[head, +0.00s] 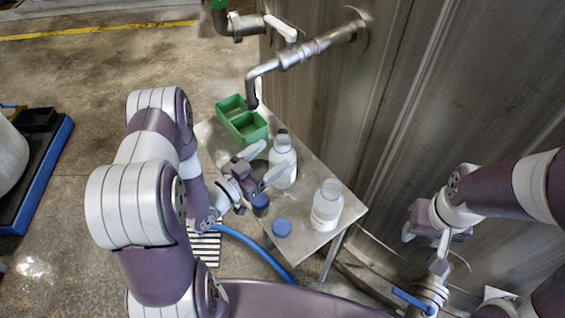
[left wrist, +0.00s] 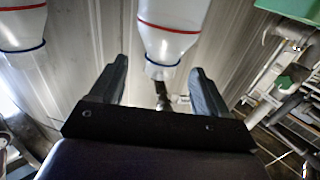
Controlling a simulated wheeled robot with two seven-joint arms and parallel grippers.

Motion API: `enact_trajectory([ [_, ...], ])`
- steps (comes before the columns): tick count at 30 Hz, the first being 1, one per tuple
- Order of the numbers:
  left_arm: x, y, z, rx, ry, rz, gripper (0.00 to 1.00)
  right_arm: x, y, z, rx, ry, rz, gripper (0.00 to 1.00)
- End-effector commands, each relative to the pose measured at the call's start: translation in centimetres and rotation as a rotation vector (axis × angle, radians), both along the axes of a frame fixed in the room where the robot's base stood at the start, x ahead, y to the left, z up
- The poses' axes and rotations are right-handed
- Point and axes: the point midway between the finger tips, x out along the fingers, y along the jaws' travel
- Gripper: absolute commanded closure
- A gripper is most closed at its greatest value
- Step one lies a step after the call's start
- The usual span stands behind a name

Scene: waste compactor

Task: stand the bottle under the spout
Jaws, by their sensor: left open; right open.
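The steel spout (head: 252,92) bends down from the wall pipe, its open end above the table's back by the green bin. A clear white bottle with a dark top (head: 283,165) stands upright on the steel table (head: 300,250). A second bottle (head: 327,207), seemingly uncapped, stands nearer the front right. My left gripper (head: 270,163) is open beside the first bottle, fingers pointing at it. In the left wrist view, that bottle (left wrist: 170,35) appears upside down, beyond and between the open fingertips; contact is not clear. My right gripper (head: 428,248) is open and empty, right of the table.
A green divided bin (head: 242,122) sits at the table's back left. A blue cap (head: 282,228) and a dark blue small container (head: 260,206) lie near the front. A metal wall (head: 400,110) rises close behind the table. A blue hose (head: 255,248) runs below the front edge.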

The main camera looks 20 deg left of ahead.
Motion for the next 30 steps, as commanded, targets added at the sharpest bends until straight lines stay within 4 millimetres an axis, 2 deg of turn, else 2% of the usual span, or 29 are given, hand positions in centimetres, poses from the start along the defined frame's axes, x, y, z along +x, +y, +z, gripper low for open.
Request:
enact_trajectory([
  [5, 2.0, -1.1, 0.1, 0.002, 0.0, -0.001, 0.24, 0.0, 0.0, 0.2, 0.0, 0.0, 0.0, 0.55],
  [12, 5.7, -3.0, 0.3, 0.002, 0.0, -0.001, 0.24, 0.0, 0.0, 0.7, 0.0, 0.0, 0.0, 0.55],
  [20, 6.3, -3.3, 0.2, 0.001, 0.003, 0.003, 0.24, 0.0, 0.0, 0.6, 0.0, 0.0, 0.0, 0.55],
  [21, 6.3, -3.3, 0.2, 0.001, 0.002, 0.003, 0.3, 0.0, 0.0, 0.6, 0.0, 0.0, 0.0, 0.55],
  [23, 6.3, -3.3, 0.2, 0.001, 0.002, 0.003, 0.5, 0.0, 0.0, 0.6, 0.0, 0.0, 0.0, 0.55],
  [27, 6.3, -3.3, 0.2, 0.001, 0.003, 0.003, 0.95, 0.0, 0.0, 0.6, 0.0, 0.0, 0.0, 0.55],
  [30, 6.3, -3.3, 0.2, 0.001, 0.002, 0.003, 1.0, 0.0, 0.0, 0.6, 0.0, 0.0, 0.0, 0.55],
])
